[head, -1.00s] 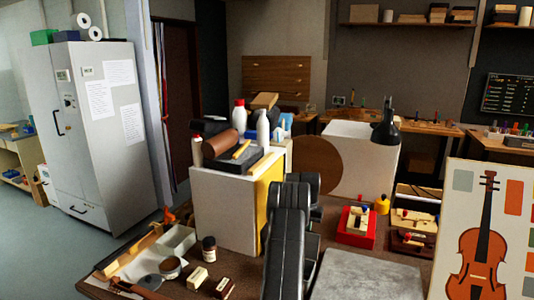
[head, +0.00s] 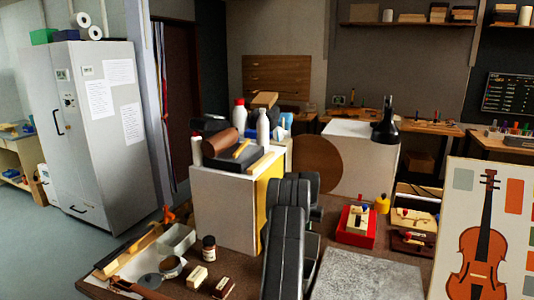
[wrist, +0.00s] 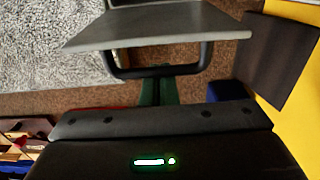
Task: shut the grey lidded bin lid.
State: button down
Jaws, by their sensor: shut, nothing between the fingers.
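My gripper (wrist: 157,82) shows in the wrist view as narrow dark green fingers, shut and empty above the brown bench. Just beyond the fingertips is a grey flat panel (wrist: 160,28) with a black loop below its edge. It looks like the grey bin's lid, though I cannot be sure. I cannot tell whether the fingers touch the loop. The bin's body is not clearly seen. In the head view my black arm covers the bench between the yellow-sided box and the grey mat, hiding my gripper and whatever stands there.
The yellow-sided box (head: 222,210) carries bottles and dark items, close left of my arm. The grey mat (head: 370,276) lies to the right, with a red box (head: 356,227) behind it. A small open tray (head: 178,240) and jar (head: 209,248) stand left. A violin poster (head: 485,230) stands far right.

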jog(key=shift+s+a+b, duration=1.5)
jog(key=shift+s+b, duration=0.45)
jog(key=shift+s, duration=1.6)
notch_tip(320, 180, up, 10)
jog(key=w+p, duration=0.1)
jog(key=p, duration=0.6)
jog(key=shift+d+p, duration=0.25)
jog(key=shift+p, duration=0.05)
jog(key=shift+f, duration=0.15)
notch_tip(320, 180, down, 9)
jog(key=b, duration=0.7)
jog(key=shift+s+a, duration=0.2)
jog(key=shift+s, duration=0.25)
